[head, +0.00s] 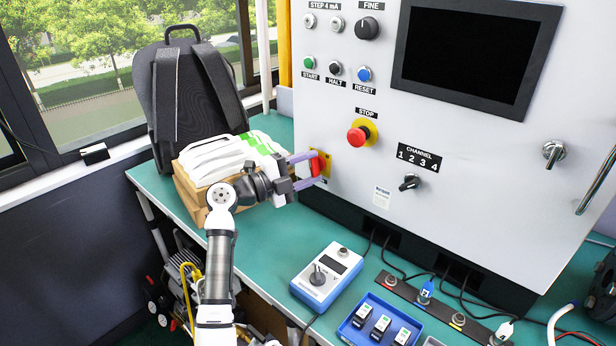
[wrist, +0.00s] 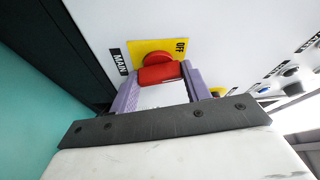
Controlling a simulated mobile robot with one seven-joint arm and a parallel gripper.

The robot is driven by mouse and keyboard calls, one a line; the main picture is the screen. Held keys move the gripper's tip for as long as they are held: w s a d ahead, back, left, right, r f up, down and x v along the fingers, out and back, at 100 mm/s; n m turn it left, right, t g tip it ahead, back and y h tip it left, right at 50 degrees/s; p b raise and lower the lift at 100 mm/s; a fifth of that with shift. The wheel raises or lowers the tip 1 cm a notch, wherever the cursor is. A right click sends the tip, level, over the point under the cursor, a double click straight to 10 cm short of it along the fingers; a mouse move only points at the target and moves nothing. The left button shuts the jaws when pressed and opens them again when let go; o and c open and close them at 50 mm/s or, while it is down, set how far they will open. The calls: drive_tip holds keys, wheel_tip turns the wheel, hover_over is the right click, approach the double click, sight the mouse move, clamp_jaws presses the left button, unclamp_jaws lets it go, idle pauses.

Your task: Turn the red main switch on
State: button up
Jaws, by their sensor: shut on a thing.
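The red main switch (head: 318,164) sits on a yellow plate at the lower left of the white panel (head: 350,90). In the wrist view the red switch handle (wrist: 160,73) lies across the yellow plate (wrist: 150,47), with the labels "MAIN" to its left and "OFF" at its upper right. My gripper (head: 306,170) reaches the panel from the left, its purple fingers on both sides of the handle. In the wrist view the fingers of my gripper (wrist: 160,86) are shut on the handle. The panel's dark screen (head: 475,55) shows nothing lit.
A red stop button (head: 358,136) and a channel knob (head: 410,182) are to the right of the switch. A black backpack (head: 185,95) and a stack of white packs (head: 225,158) stand close behind my wrist. A blue-white meter (head: 327,276) and a blue tray (head: 380,325) lie on the green bench.

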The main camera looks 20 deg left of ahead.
drive_tip(key=m+y+b, duration=0.1)
drive_tip(key=m+b, duration=0.1)
drive_tip(key=m, duration=0.1)
drive_tip(key=m+g+y+b, duration=0.1)
drive_tip(key=m+b, duration=0.2)
drive_tip(key=m+g+y+b, duration=0.1)
drive_tip(key=m+b, duration=0.2)
drive_tip(key=shift+r+m+y, duration=0.15)
drive_tip(key=shift+m+y, duration=0.15)
drive_tip(key=shift+y, duration=0.1)
drive_tip(key=shift+o, duration=0.2)
drive_tip(key=shift+d+b, duration=0.1)
drive_tip(key=shift+b, duration=0.2)
drive_tip(key=o, duration=1)
drive_tip(key=shift+c, duration=0.2)
drive_tip(key=shift+r, duration=0.1)
drive_tip(key=shift+s, duration=0.1)
drive_tip(key=b+v, duration=0.1)
drive_tip(key=v, duration=1.2)
drive_tip(key=shift+s+a+r, duration=0.2)
drive_tip(key=shift+s+r, duration=0.1)
drive_tip(key=shift+f, duration=0.1)
